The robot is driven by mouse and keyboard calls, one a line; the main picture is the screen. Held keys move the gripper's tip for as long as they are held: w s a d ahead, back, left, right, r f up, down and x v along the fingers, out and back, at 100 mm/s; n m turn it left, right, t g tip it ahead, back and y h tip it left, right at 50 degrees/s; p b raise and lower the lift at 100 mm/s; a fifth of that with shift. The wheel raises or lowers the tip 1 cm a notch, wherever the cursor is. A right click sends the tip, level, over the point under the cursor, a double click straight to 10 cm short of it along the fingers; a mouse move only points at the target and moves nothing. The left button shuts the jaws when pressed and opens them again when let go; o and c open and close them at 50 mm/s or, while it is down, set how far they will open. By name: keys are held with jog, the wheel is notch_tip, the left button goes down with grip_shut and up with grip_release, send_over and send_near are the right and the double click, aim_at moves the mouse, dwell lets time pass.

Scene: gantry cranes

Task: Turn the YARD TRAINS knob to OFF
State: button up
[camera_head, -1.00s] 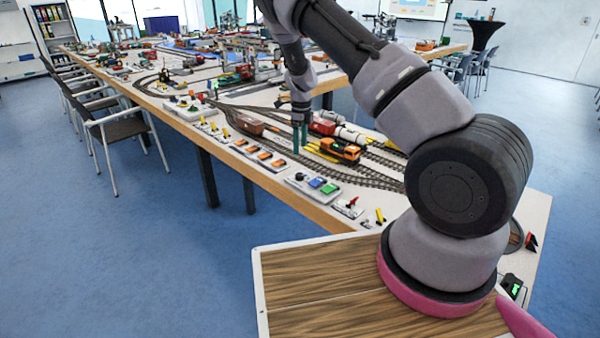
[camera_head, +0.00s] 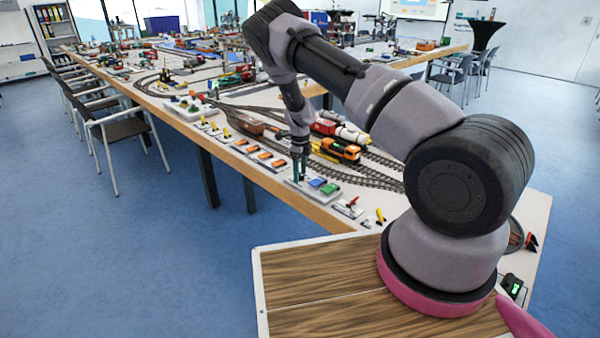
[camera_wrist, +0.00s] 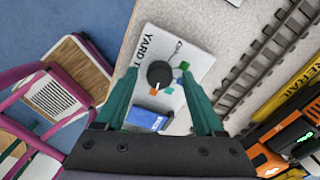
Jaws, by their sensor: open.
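The black round YARD TRAINS knob (camera_wrist: 160,75) stands on a white panel (camera_wrist: 195,55) lettered "YARD T…", the rest of the lettering hidden. A white mark on the knob points toward the bottom of the wrist view, slightly left. Small coloured marks lie around it; I cannot read an OFF label. My gripper (camera_wrist: 160,74) is open, its teal fingers on either side of the knob; contact is not visible. In the head view my gripper (camera_head: 300,170) is low over the left end of the panel (camera_head: 312,190) and hides the knob.
Railway track (camera_wrist: 262,55) and an orange locomotive (camera_wrist: 290,140) lie to the right. Red and yellow levers (camera_head: 352,202) stand nearby. The table's front edge is close.

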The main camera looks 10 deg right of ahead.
grip_shut()
